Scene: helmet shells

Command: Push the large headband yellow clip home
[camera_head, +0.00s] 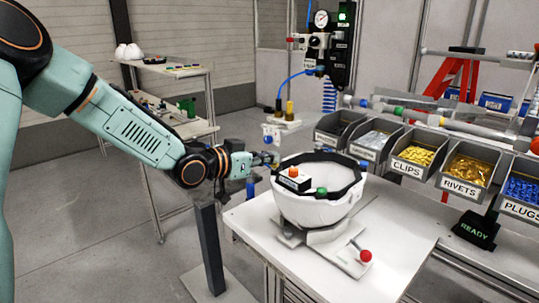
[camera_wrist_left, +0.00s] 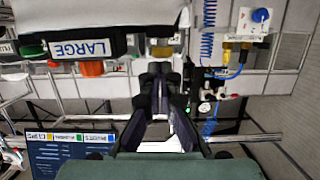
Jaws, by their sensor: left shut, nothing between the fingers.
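A white helmet shell (camera_head: 318,212) sits open side up on a fixture at the table's left side. A black headband (camera_head: 338,162) lines its rim, with an orange knob (camera_head: 293,172) and a green knob (camera_head: 322,191). In the left wrist view a white label reading LARGE (camera_wrist_left: 80,48) shows on the black part, near the orange knob (camera_wrist_left: 92,68). My left gripper (camera_head: 272,158) is shut and empty at the shell's left rim; its fingertips (camera_wrist_left: 160,72) appear beside the labelled part. Whether they touch it I cannot tell. I cannot make out the headband's yellow clip. My right gripper is not in view.
The white table (camera_head: 395,245) is clear to the right of the shell. A red knob (camera_head: 365,256) stands on the fixture's front. Grey bins line the back, including yellow clips (camera_head: 416,156), rivets (camera_head: 468,171) and blue plugs (camera_head: 523,189). A READY sign (camera_head: 476,230) stands at right.

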